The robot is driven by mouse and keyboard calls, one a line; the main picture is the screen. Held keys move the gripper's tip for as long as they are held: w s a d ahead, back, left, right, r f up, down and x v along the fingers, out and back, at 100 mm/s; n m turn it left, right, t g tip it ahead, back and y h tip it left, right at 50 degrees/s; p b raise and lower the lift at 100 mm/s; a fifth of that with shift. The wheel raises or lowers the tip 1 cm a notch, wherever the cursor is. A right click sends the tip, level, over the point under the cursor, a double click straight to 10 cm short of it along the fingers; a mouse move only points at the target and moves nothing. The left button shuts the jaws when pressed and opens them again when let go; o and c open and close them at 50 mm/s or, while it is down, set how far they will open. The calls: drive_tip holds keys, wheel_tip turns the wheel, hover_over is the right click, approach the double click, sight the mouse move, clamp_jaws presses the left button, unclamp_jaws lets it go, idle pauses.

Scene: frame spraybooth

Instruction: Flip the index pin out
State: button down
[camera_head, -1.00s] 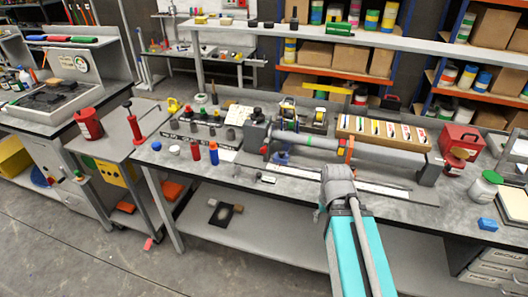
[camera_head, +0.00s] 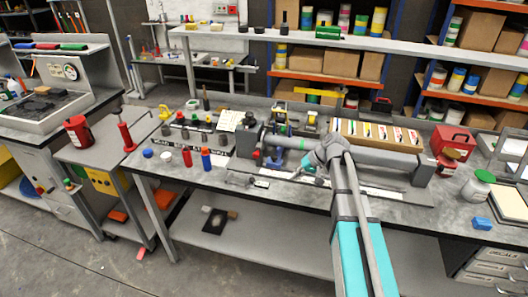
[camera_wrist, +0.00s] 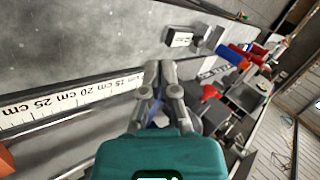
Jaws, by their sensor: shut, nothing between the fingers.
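A bar fixture with a dark headstock (camera_head: 248,140) and a long grey tube (camera_head: 390,160) stands on the bench in the head view. A red knob (camera_head: 256,154) and a blue part (camera_head: 275,160) sit at the headstock's front. The red knob also shows in the wrist view (camera_wrist: 210,92), right of the fingers. I cannot tell which small part is the index pin. My gripper (camera_head: 294,175) is right of the blue part and low over the bench. In the wrist view its fingers (camera_wrist: 160,67) are together and empty. A blue patch shows partly hidden behind them.
A white ruler strip (camera_wrist: 65,98) lies along the bench beside my gripper. Red and blue bottles (camera_head: 206,159) stand left of the headstock. A small block (camera_wrist: 179,37) lies beyond the fingertips. A tray of cards (camera_head: 375,134) is behind the tube.

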drive_tip(key=w+r+n+t+y, duration=0.1)
drive_tip(key=w+r+y, duration=0.4)
drive_tip(key=w, duration=0.9)
wheel_tip(320, 180, up, 2)
drive_tip(key=shift+d+r+y+b, duration=0.1)
drive_tip(key=shift+d+y+b, duration=0.25)
drive_tip(key=shift+y+b, duration=0.1)
drive_tip(key=shift+a, duration=0.1)
drive_tip(key=b, duration=0.4)
approach(256, 154)
drive_tip(key=w+a, duration=0.2)
drive_tip(key=w+a+f, duration=0.1)
drive_tip(key=w+a, duration=0.1)
drive_tip(key=w, duration=0.1)
drive_tip(key=shift+w+f, duration=0.1)
drive_tip(key=shift+f, duration=0.05)
drive_tip(key=shift+s+a+f+b, duration=0.4)
drive_tip(key=shift+s+a+f, duration=0.1)
drive_tip(key=shift+s+a, duration=0.25)
drive_tip(key=shift+s+a+f, duration=0.25)
drive_tip(key=shift+s+a, duration=0.15)
